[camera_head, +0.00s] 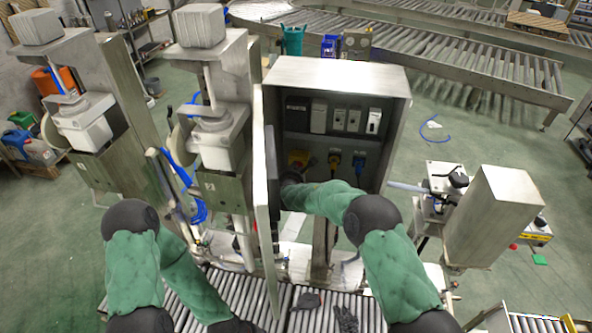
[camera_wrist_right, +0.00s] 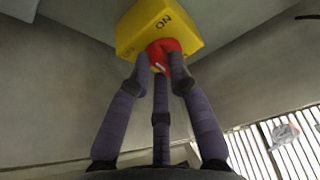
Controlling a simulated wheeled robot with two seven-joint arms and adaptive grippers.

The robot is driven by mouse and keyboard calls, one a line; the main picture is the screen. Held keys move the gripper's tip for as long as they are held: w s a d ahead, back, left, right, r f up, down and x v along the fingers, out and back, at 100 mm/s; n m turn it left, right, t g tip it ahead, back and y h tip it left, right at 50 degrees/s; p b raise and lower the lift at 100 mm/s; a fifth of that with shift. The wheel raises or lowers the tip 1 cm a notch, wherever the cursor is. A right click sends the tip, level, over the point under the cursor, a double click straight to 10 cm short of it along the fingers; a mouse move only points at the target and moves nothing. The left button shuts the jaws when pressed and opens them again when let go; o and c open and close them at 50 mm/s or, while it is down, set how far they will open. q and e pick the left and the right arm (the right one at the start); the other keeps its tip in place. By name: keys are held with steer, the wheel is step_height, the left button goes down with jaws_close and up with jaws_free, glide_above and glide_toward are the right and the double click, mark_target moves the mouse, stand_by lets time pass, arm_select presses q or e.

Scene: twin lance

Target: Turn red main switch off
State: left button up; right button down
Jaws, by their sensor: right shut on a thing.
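The red main switch (camera_wrist_right: 163,48) is a red knob on a yellow housing (camera_wrist_right: 152,22) with lettering that reads ON upside down. My right gripper (camera_wrist_right: 163,68) is below it, with its fingers closed around the red knob.
The open cabinet door (camera_head: 262,200) stands edge-on just left of my right arm. A roller conveyor (camera_head: 290,318) with dark loose items lies below. Machine columns (camera_head: 222,120) stand at the left.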

stand_by(0.4)
steer(key=c, duration=1.1)
jaws_free()
steer(key=shift+c, duration=0.2)
steer(key=s+d+r+m+t+y, duration=0.1)
steer(key=s+m, duration=0.1)
steer(key=s, duration=0.3)
steer(key=s+d+r+m+y, duration=0.1)
steer(key=s+r+m+y, duration=0.15)
steer(key=s, duration=0.35)
steer(key=s+d+f+m+g+b, duration=0.1)
steer(key=s+f+m+g, duration=0.4)
steer(key=f, duration=0.6)
steer(key=s+d+f+m+g+b, duration=0.1)
steer(key=s+f+m+g, duration=0.3)
steer(key=s+f, duration=0.5)
step_height(320, 180, down, 2)
steer(key=shift+s+d+f+m+g+h+b, duration=0.15)
steer(key=shift+m+g+h+b, duration=0.25)
steer(key=shift+m, duration=0.55)
